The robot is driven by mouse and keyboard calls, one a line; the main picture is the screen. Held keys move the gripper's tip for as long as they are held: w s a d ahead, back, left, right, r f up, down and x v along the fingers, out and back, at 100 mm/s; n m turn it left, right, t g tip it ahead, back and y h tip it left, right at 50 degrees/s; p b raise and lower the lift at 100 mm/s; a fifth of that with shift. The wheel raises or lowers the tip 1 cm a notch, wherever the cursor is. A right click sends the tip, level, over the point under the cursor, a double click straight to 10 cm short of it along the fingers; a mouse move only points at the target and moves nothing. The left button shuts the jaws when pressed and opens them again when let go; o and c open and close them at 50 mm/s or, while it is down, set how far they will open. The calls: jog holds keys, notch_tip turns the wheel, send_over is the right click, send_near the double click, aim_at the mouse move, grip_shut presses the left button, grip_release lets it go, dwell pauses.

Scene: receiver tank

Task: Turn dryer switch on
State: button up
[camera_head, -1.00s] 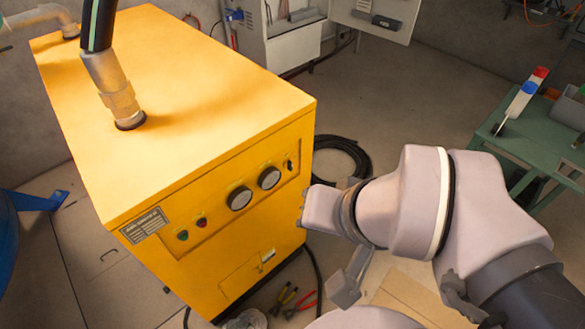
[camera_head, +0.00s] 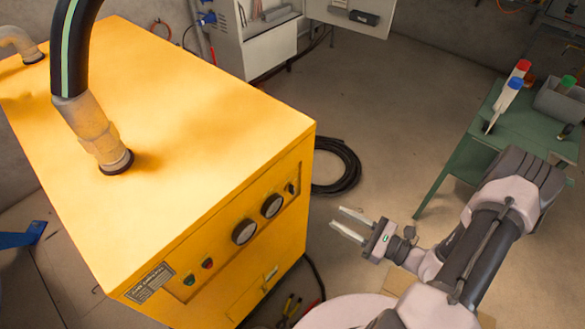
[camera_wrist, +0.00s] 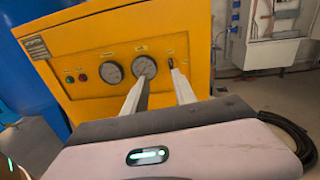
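The yellow dryer cabinet (camera_head: 215,130) stands at the left in the head view. Its front panel carries a green button (camera_head: 189,279), a red button (camera_head: 207,263), two round gauges and a small black switch (camera_head: 292,188) at the panel's right end. In the wrist view the switch (camera_wrist: 171,63) shows just above the tip of the right finger. My gripper (camera_head: 348,224) is open and empty, to the right of the panel and apart from it, with its fingers pointing toward the cabinet. In the wrist view the fingers (camera_wrist: 160,75) are spread before the panel.
A black hose coil (camera_head: 337,167) lies on the floor behind the cabinet's right side. A green bench (camera_head: 465,160) with bottles stands at the right. Pliers (camera_head: 290,308) lie on the floor by the cabinet's front.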

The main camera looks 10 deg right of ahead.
jog(key=f+m+t+h, duration=0.1)
jog(key=f+m, duration=0.1)
jog(key=b, duration=0.3)
send_near(294, 188)
jog(key=x, duration=0.8)
jog(key=shift+w+a, duration=0.15)
grip_shut()
